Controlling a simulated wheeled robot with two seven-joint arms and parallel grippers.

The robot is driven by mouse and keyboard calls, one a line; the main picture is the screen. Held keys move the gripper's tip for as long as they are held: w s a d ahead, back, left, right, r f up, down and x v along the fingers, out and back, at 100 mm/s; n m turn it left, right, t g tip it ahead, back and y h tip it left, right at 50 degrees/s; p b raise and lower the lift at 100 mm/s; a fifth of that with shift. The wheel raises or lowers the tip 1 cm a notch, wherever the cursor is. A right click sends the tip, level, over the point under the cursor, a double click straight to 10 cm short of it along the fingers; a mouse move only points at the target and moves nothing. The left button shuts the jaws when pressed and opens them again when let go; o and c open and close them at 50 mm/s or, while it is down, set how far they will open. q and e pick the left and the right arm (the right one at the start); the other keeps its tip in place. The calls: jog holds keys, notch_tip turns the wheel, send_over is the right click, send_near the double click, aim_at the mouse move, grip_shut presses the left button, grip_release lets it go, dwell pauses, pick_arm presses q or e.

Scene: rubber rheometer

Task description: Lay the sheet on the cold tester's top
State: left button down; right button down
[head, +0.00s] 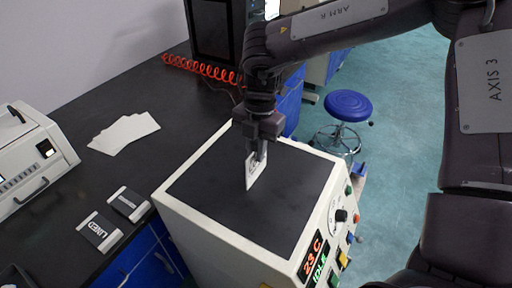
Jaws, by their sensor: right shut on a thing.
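The tester (225,205) is a cream box with a flat black top; its front display reads 23 C and IDLE. My right gripper (257,152) points down over the middle of that top and is shut on a small white sheet (253,176) with dark printing. The sheet hangs near upright below the fingers. Its lower edge is at or just above the black top; I cannot tell whether it touches. My left gripper is out of view.
White sheets (125,132) lie on the black bench left of the tester. Two grey-and-white packets (100,231) lie nearer. A cream machine (30,160) stands at the left edge. A red coiled hose (200,68) and blue stool (348,106) are behind. The black top around the sheet is clear.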

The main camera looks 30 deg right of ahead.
jog(key=shift+s+f+b, duration=0.1)
jog(key=shift+f+b, duration=0.1)
jog(key=shift+b, duration=0.1)
jog(key=c, duration=1.4)
grip_release()
jog(key=shift+r+p, duration=0.4)
jog(key=shift+r, duration=0.05)
jog(key=r, duration=0.7)
jog(key=d+r, duration=0.1)
jog(key=r, duration=0.3)
jog(key=shift+w+d+r, duration=0.1)
jog(key=shift+w+r, duration=0.2)
jog(key=shift+w, duration=0.1)
jog(key=shift+f, duration=0.1)
